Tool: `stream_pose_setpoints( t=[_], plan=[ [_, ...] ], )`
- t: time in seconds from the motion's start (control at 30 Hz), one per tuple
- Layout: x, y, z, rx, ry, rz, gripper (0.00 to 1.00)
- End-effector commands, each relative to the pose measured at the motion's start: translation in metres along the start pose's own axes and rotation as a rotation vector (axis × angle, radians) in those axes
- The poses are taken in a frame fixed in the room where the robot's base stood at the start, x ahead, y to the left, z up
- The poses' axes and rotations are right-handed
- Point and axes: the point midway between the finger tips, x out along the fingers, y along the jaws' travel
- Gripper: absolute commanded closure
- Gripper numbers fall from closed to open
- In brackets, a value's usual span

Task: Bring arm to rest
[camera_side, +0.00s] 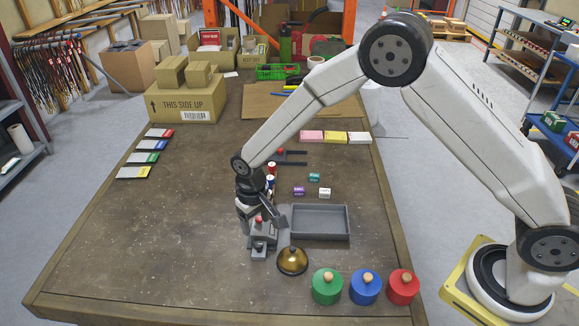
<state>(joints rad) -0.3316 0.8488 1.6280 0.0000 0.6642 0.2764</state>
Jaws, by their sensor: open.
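My arm reaches in from the right, and my gripper (262,222) points down over the middle of the table (190,240). The gripper is open, left of a shallow grey tray (348,226) that looks empty. A small grey fixture with a red knob (262,248) stands right at the fingers; I cannot tell whether they touch it. A red can (271,167) and a blue one (270,182) stand just behind the gripper, partly hidden by it. No object shows clearly between the fingers.
A brass bell (292,261) and green (327,287), blue (365,288) and red (403,288) lidded pots stand in front. Cartons (187,104) stand behind. The table's left half is mostly clear.

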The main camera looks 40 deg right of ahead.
Motion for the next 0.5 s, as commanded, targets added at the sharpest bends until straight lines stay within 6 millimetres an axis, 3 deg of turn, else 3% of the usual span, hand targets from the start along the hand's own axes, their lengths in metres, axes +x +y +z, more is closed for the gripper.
stream_pose_setpoints(
  t=[0.3,0.5],
  plan=[
    [-0.001,0.001,0.000,0.000,0.001,0.000,0.30],
    [-0.012,0.011,0.005,0.005,0.014,-0.004,0.30]
  ],
)
